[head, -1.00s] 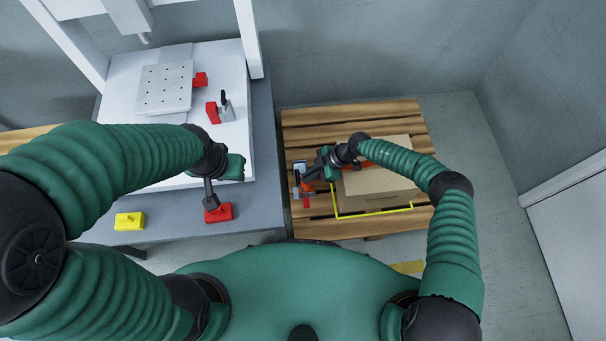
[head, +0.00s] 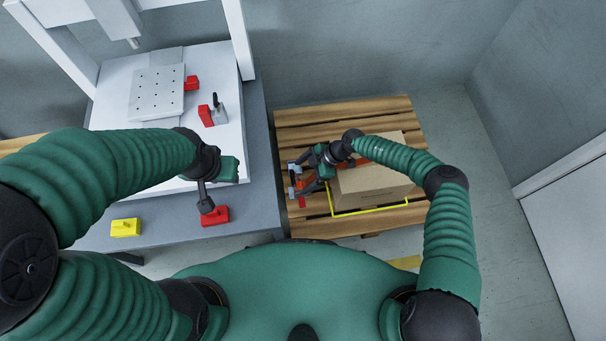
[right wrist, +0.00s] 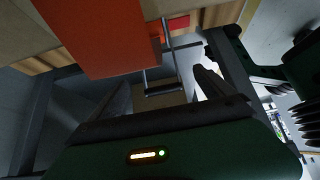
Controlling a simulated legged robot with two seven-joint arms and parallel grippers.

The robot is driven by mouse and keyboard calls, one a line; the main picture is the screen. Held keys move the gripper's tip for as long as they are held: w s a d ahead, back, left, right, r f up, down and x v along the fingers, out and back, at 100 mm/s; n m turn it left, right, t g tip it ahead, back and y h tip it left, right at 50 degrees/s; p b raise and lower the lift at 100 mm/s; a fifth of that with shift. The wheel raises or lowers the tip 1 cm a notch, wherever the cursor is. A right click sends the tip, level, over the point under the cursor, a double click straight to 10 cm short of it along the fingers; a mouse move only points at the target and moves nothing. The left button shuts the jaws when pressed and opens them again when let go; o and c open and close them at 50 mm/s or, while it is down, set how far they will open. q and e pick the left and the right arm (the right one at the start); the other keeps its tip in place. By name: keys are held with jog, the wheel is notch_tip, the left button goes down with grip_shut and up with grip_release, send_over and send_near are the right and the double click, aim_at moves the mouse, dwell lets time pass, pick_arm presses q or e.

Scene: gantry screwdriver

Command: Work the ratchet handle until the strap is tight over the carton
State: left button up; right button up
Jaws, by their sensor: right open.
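The carton (head: 372,185) sits on the wooden pallet (head: 300,224). An orange strap (head: 362,161) on it is mostly hidden by my right arm; it shows large in the right wrist view (right wrist: 100,35). The ratchet (head: 293,168) is at the carton's left side, partly covered by my gripper. My right gripper (head: 299,178) is open over the ratchet. In the right wrist view, the dark cross bar of the ratchet handle (right wrist: 161,88) lies between the spread fingers; I cannot tell whether they touch it. My left gripper (head: 205,205) hangs above a red block; its jaw state is unclear.
A yellow outline (head: 370,211) runs along the carton's front on the pallet. The grey bench on the left holds the red block (head: 215,216), a yellow block (head: 125,228) and a white plate with a clamp (head: 212,113). Floor is clear right of the pallet.

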pick_arm(q)
jog(key=w+p+v, duration=0.1)
jog(key=p+v, duration=0.5)
jog(key=shift+w+r, duration=0.15)
jog(key=shift+r, duration=0.2)
pick_arm(e)
jog(key=v, duration=1.6)
pick_arm(q)
jog(key=shift+c, duration=0.5)
pick_arm(e)
jog(key=shift+d+r, duration=0.1)
